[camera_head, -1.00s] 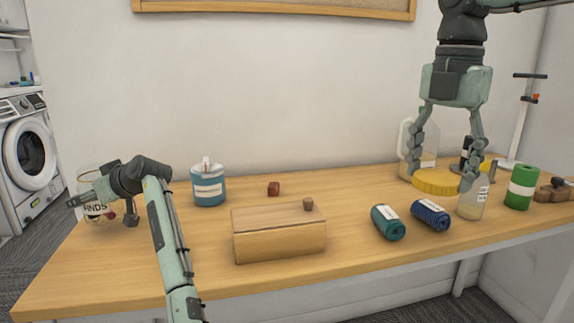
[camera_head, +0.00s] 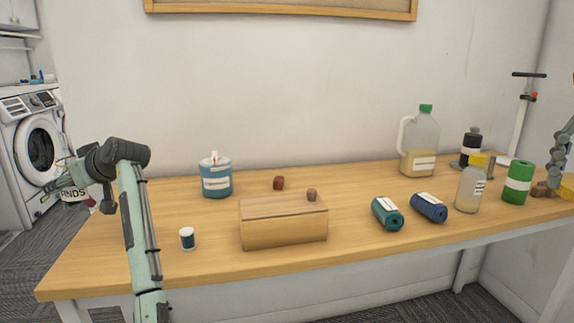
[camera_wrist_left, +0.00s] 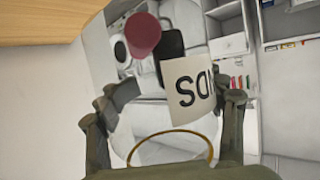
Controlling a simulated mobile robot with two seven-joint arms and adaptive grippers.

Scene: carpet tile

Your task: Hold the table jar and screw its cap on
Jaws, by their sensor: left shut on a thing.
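The wide yellow cap (camera_head: 567,188) is cut off at the head view's right edge. One finger of my right gripper (camera_head: 560,155) shows beside it; the rest is out of view.
A wooden box (camera_head: 284,226) stands mid-table. A small white-capped bottle (camera_head: 187,239) is near my left forearm.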

